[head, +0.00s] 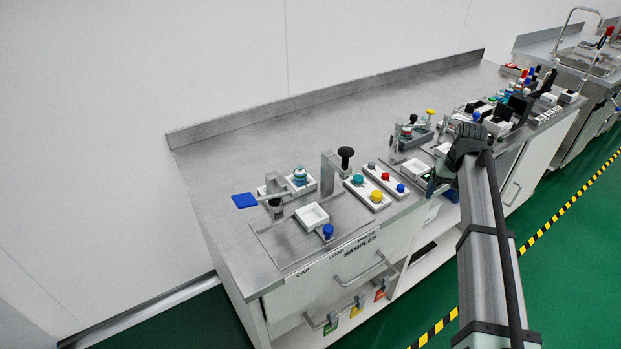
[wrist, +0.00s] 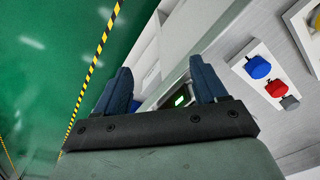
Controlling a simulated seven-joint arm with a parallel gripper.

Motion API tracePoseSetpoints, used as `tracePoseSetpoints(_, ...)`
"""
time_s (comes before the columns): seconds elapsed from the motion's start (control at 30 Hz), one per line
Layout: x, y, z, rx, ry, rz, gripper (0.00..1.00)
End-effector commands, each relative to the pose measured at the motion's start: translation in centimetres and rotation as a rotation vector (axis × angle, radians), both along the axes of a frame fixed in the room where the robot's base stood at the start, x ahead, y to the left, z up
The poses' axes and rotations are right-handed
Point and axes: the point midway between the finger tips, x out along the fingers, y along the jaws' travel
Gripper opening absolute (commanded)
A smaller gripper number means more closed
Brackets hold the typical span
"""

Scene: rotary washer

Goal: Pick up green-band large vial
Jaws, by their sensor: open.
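I cannot pick out a green-band large vial for certain in either view. A teal-topped piece (head: 300,175) stands upright in a white fixture on the left part of the bench in the head view, but its band is too small to tell. My gripper (head: 436,186) is at the bench's front edge, right of the small white trays. In the wrist view my gripper (wrist: 161,75) is open, its two dark blue fingers apart with nothing held between them.
White blocks with coloured knobs (head: 367,191) lie left of my gripper. Crowded small equipment (head: 515,95) fills the right end. The back of the metal bench (head: 260,140) is clear.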

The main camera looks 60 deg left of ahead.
Motion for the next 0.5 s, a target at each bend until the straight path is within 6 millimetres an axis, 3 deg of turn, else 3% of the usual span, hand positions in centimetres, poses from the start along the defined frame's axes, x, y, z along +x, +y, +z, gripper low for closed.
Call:
tracePoseSetpoints(0.03,-0.6,2.5,2.4,0.010,-0.012,0.040,0.71)
tracePoseSetpoints(0.1,-2.2,5.7,5.2,0.019,-0.026,0.109,0.71)
tracePoseSetpoints(0.2,-5.2,9.9,8.3,0.020,-0.037,0.232,0.71)
tracePoseSetpoints(0.5,-16.3,20.5,14.1,-0.007,-0.056,0.647,0.71)
